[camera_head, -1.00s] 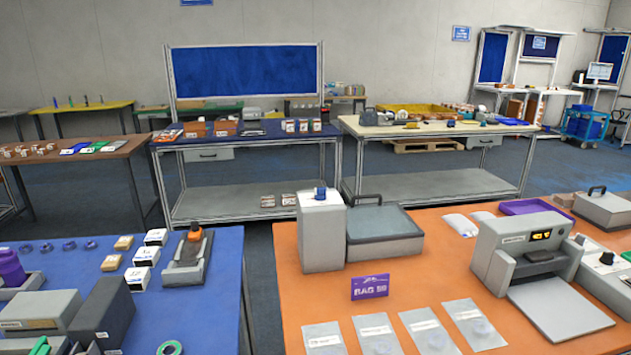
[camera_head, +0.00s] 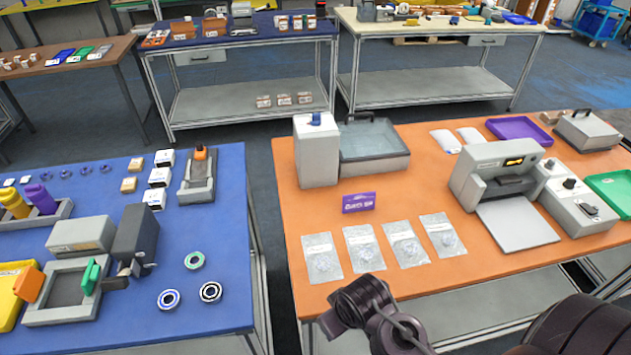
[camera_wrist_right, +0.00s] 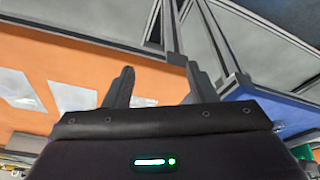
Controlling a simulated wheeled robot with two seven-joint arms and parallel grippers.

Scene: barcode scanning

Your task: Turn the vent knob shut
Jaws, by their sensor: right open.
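A blue knob (camera_head: 316,119) sits on top of an upright grey box (camera_head: 317,155) on the orange table. A black knob (camera_head: 569,183) sits on a grey control box (camera_head: 578,206) at the right. No readable label shows which is the vent knob. My right arm comes in at the bottom right of the head view, well short of both knobs. In the right wrist view, my right gripper (camera_wrist_right: 160,88) has its two fingers apart with nothing between them. It is near the orange table's edge. My left gripper is not in view.
The orange table (camera_head: 420,280) holds several clear bags (camera_head: 364,249), a purple sign (camera_head: 358,202), a grey lidded case (camera_head: 372,150), a grey machine (camera_head: 497,172) and a green tray (camera_head: 612,193). A blue table (camera_head: 225,270) stands left, across a gap.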

